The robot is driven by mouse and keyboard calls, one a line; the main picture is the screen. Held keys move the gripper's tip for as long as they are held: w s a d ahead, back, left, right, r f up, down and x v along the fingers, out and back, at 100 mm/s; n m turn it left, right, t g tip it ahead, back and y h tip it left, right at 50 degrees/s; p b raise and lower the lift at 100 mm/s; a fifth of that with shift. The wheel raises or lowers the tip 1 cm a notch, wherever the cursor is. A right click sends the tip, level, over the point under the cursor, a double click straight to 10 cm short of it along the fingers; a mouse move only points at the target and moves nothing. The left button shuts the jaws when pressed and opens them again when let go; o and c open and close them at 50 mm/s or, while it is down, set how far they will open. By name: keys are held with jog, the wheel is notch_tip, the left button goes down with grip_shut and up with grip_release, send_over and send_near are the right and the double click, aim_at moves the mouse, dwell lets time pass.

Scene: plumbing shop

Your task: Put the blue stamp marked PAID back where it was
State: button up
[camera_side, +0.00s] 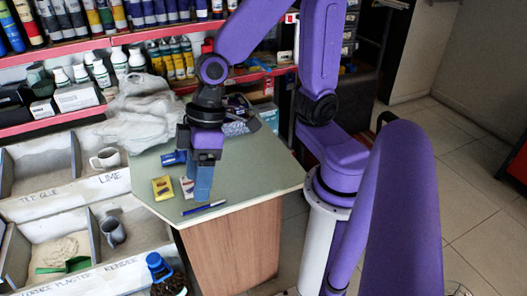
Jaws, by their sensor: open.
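My gripper (203,160) points down over the green-grey tabletop (245,172). Its jaws are open. A blue block-like piece (200,185) shows directly under it; I cannot tell whether it is the stamp or part of the fingers, nor whether it touches the table. A small dark blue object (174,158) lies on the table just left of the gripper. No PAID marking is readable at this size, so I cannot tell for certain which blue thing is the stamp.
A yellow packet (162,188), a white packet (186,187) and a blue pen (204,208) lie close around the gripper. A dark patterned item (236,128) lies behind. The tabletop's right side is clear.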

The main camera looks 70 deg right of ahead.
jog(key=s+d+n+h, duration=0.3)
jog(key=s+d+n, duration=0.1)
jog(key=s+d, duration=0.5)
jog(key=shift+s+d+r+g+h, duration=0.15)
jog(key=shift+d+g+h, duration=0.2)
jog(key=shift+d, duration=0.35)
